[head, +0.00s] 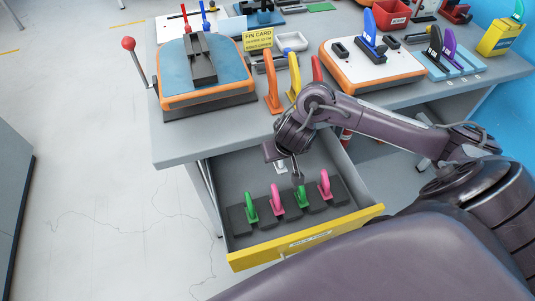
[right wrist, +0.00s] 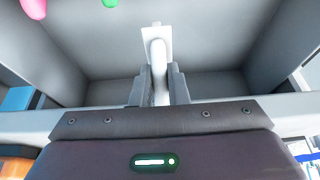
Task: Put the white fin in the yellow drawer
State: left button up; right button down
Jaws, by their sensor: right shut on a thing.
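The yellow-fronted drawer (head: 340,226) is pulled open below the bench, and its grey inside shows. My right gripper (head: 287,172) is over the back part of the drawer, pointing down. In the right wrist view my right gripper (right wrist: 158,88) is shut on the white fin (right wrist: 158,60), with a finger on each side. The fin's flat white end reaches past the fingertips toward the drawer floor; I cannot tell if it touches. In the head view only a bit of the white fin (head: 280,167) shows beside the fingers. My left gripper is out of view.
Two green fins (head: 251,207) and two pink fins (head: 276,198) stand in dark blocks along the drawer's front. The drawer floor behind them looks clear. On the bench above stand orange (head: 272,85) and yellow fins (head: 294,76), a blue-topped board (head: 205,80) and a yellow card (head: 258,39).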

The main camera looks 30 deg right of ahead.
aim_at(280, 166)
notch_tip(280, 166, down, 6)
jog(key=shift+r+b, duration=0.1)
jog(key=shift+b, duration=0.9)
jog(key=w+a, duration=0.2)
jog(key=w, duration=0.1)
jog(key=shift+w+a+f, duration=0.15)
jog(key=shift+w+f, duration=0.05)
jog(key=shift+f, duration=0.5)
jog(key=shift+r, duration=0.1)
jog(key=shift+s, duration=0.1)
jog(key=c, duration=1.4)
grip_release()
